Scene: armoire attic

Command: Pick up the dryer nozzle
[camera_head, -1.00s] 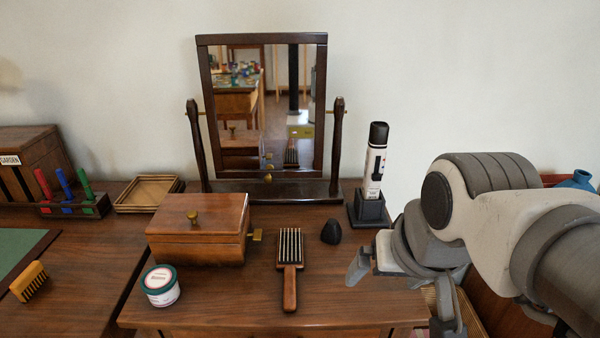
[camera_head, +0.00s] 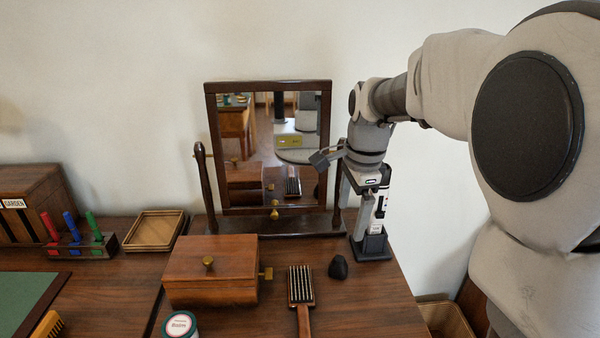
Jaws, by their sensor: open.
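A small black tapered piece (camera_head: 338,267), which looks like the dryer nozzle, stands on the wooden dresser top, right of the brush. My gripper (camera_head: 343,188) is open and empty, in the air above the nozzle in the picture, in front of the mirror's right post. One finger reaches left across the mirror's edge. The other hangs down in front of the white and black cylinder (camera_head: 380,205) in its dark stand (camera_head: 372,246), partly hiding it. I cannot tell whether that finger touches the cylinder.
A bristle brush (camera_head: 301,286) and a wooden box (camera_head: 211,272) with brass knob lie left of the nozzle. The tilting mirror (camera_head: 270,212) stands behind.

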